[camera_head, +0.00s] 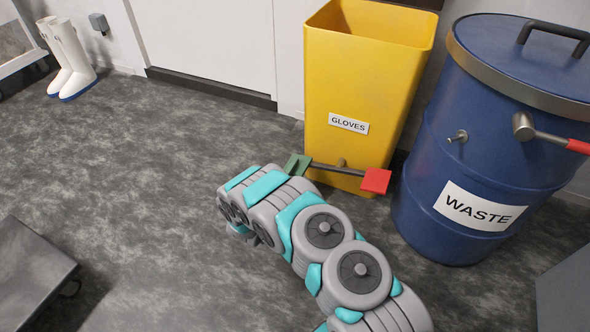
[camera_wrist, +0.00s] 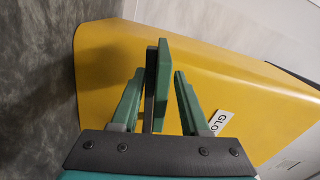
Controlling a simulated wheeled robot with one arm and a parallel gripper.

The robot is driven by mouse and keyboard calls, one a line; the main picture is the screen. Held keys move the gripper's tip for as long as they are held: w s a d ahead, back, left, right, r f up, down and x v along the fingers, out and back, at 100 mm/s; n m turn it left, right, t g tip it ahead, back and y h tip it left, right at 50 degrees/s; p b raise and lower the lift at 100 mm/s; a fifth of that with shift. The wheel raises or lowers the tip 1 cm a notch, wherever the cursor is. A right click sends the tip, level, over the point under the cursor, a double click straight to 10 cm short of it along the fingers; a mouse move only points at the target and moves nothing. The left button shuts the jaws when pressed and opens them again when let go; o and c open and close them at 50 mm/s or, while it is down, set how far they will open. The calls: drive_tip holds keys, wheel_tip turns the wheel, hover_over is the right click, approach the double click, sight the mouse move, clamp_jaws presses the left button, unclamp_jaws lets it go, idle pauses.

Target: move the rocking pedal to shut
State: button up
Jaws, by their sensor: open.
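The rocking pedal is a dark bar (camera_head: 338,171) on a pivot low at the front of a yellow bin labelled GLOVES (camera_head: 370,75). It has a green pad (camera_head: 297,166) at its left end and a red pad (camera_head: 376,181) at its right end. In the head view the bar slopes slightly down to the right. My gripper (camera_wrist: 159,78) is open in the wrist view, with its fingers on either side of the green pad (camera_wrist: 163,70). I cannot tell whether they touch it. In the head view my arm hides the gripper.
A blue drum labelled WASTE (camera_head: 490,140) stands right of the bin, with a red-handled lever (camera_head: 550,138) on it. White boots (camera_head: 70,60) stand at the far left wall. A dark low platform (camera_head: 30,270) is at the lower left.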

clamp_jaws()
idle(0.4)
idle(1.1)
